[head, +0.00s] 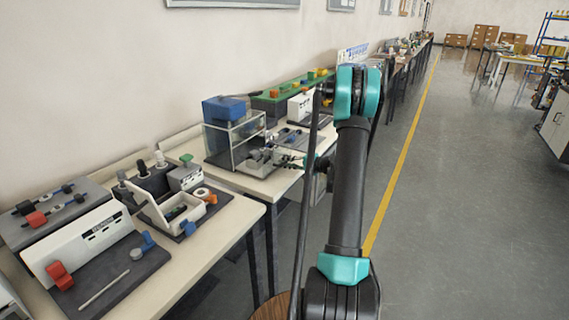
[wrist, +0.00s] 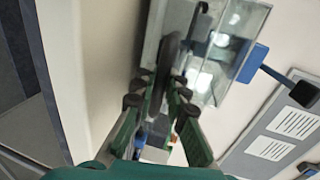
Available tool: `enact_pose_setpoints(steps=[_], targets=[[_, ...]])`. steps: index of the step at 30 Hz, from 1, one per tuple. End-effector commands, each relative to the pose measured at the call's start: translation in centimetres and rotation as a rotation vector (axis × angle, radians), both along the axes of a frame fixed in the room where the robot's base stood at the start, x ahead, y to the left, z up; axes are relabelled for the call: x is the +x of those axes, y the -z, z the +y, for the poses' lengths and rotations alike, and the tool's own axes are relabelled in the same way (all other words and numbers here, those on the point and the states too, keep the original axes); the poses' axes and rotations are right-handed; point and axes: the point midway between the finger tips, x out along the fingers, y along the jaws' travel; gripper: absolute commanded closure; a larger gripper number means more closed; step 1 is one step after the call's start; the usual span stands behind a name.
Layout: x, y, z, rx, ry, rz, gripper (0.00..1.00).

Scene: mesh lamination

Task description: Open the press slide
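The press (head: 222,135) stands on the wall-side bench in the head view, with a blue block on top and clear walls. A light grey slide or tray (head: 258,164) sits at its front. My gripper (head: 292,160) is low in front of it, small and partly hidden by my arm. In the wrist view, my gripper's dark fingertips (wrist: 161,80) stand apart on either side of a dark bar, close to a grey part (wrist: 150,45) of the press. Whether the fingers touch the bar is unclear. The clear walls (wrist: 222,50) show beyond.
A white open-lidded box (head: 168,211) and a white station with red and blue parts (head: 82,240) lie on the nearer bench. A green tray (head: 285,95) stands farther along. The floor (head: 460,200) to the right is clear, with a yellow line.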

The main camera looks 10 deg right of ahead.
Motion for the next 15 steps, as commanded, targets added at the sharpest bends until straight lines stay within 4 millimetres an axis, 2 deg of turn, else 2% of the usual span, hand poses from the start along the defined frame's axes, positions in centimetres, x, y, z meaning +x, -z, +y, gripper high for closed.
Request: enact_pose_setpoints(steps=[10,15], targets=[[-0.1,0.0,0.0,0.000,-0.001,0.000,0.80],[-1.0,-0.3,-1.1,0.000,0.002,0.000,0.80]])
